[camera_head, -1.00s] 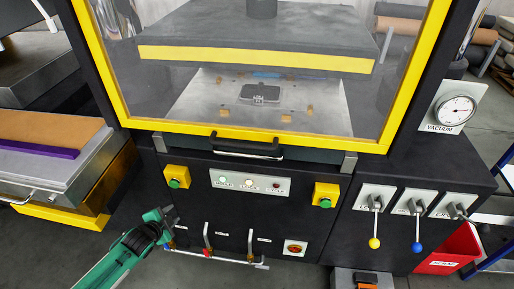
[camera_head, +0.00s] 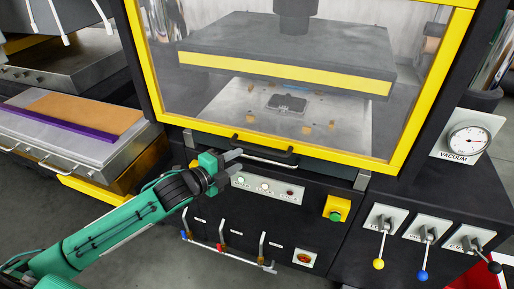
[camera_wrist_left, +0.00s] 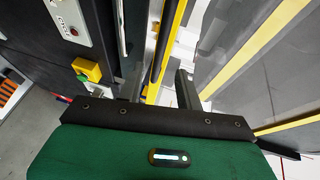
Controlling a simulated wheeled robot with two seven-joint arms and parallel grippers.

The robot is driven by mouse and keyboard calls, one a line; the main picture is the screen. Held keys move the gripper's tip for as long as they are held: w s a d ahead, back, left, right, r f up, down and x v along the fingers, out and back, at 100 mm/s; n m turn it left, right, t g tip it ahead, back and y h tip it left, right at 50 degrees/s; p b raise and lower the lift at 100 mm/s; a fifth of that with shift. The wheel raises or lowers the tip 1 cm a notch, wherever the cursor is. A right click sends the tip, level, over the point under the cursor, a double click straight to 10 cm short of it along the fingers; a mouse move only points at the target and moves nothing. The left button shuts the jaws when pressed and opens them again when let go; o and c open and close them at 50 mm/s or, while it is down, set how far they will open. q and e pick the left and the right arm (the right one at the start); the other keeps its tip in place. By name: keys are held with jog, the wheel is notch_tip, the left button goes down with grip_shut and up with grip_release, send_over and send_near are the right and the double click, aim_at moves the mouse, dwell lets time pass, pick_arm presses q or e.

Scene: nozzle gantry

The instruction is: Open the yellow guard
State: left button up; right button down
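The yellow guard (camera_head: 340,159) is a yellow-framed clear panel on the front of the press. It is down, covering the press opening. Its black bar handle (camera_head: 268,149) is on the bottom rail. My left gripper (camera_head: 238,162) is open, just left of and beside the handle's left end. In the left wrist view, the two fingers of my left gripper (camera_wrist_left: 160,85) are apart, with the dark handle bar (camera_wrist_left: 165,50) and the yellow guard frame (camera_wrist_left: 180,20) beyond them. I cannot tell whether the fingers touch the handle. My right gripper is not in view.
Below the guard are a button panel (camera_head: 266,188), a green button on a yellow box (camera_head: 337,208) and several small valve levers (camera_head: 221,235). Levers with coloured knobs (camera_head: 379,264) and a vacuum gauge (camera_head: 467,141) are at right. A bench with an orange sheet (camera_head: 85,112) is at left.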

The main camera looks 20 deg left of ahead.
aim_at(255, 151)
pick_arm(q)
jog(key=p+x, duration=0.2)
jog(key=x, duration=0.6)
jog(key=shift+w+d, duration=0.15)
jog(key=shift+w, duration=0.15)
jog(key=shift+w+d+f, duration=0.1)
jog(key=shift+w+d, duration=0.05)
jog(key=shift+w, duration=0.2)
grip_shut()
